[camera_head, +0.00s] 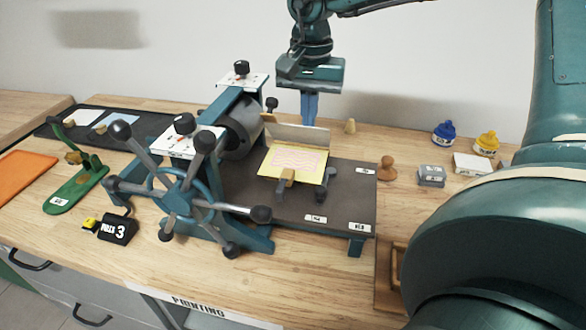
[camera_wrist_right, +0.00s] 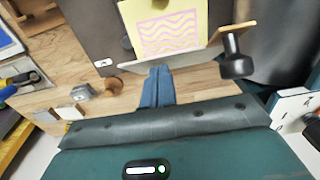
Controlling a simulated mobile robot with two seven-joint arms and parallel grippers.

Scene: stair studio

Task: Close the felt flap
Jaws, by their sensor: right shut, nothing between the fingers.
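The felt flap (camera_head: 300,134) stands raised, as a pale upright panel along the far edge of the dark press bed (camera_head: 345,190). In the right wrist view it shows nearly edge-on as a thin pale strip (camera_wrist_right: 200,54). A yellow sheet with a pink wavy print (camera_head: 298,160) lies uncovered on the bed in front of it. My right gripper (camera_head: 309,118) is shut and empty, pointing down just behind the flap. Its blue fingers also show in the right wrist view (camera_wrist_right: 157,82), close to the flap; I cannot tell whether they touch. My left gripper is not in view.
The press roller (camera_head: 238,128) and spoked wheel (camera_head: 180,190) stand left of the flap. My arm covers the right side.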

